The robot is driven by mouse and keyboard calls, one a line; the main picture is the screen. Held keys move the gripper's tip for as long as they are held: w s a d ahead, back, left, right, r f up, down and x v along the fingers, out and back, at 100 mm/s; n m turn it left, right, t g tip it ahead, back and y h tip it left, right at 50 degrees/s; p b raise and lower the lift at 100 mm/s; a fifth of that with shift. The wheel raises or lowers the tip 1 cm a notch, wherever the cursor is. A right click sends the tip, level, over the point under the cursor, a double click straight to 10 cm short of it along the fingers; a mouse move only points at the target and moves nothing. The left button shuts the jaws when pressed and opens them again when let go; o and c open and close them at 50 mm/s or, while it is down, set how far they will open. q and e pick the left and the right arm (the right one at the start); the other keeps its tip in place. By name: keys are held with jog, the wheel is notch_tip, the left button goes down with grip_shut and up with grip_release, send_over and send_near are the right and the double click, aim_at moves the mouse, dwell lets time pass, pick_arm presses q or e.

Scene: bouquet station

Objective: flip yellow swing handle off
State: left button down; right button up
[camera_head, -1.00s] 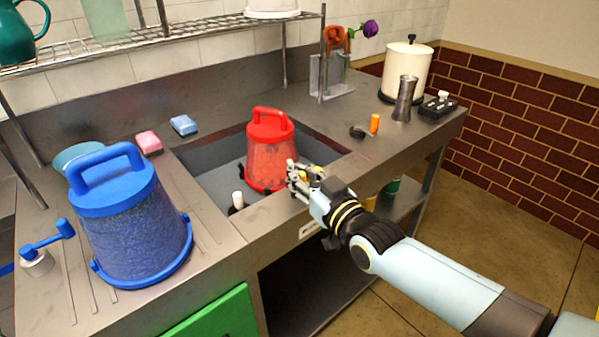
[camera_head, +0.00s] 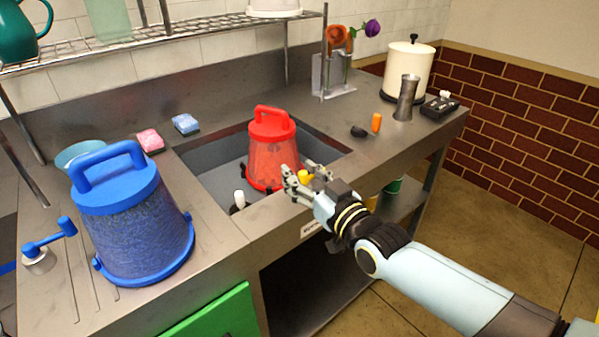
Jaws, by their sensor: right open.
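The yellow swing handle (camera_head: 305,176) shows as a small yellow piece at the sink's front right rim. Its lower part is hidden by my right gripper. My right gripper (camera_head: 302,180) is open, with its fingers spread on either side of the yellow piece. I cannot tell whether they touch it. My left gripper is not in view.
A red lidded bucket (camera_head: 271,158) stands in the sink (camera_head: 207,176), just behind the gripper. A white knob (camera_head: 239,198) is at the sink's front edge. A large blue bucket (camera_head: 135,232) and a blue-handled tap (camera_head: 48,238) are at left. The right counter has small items.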

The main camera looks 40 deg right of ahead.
jog(key=s, duration=1.1)
jog(key=shift+a, duration=0.15)
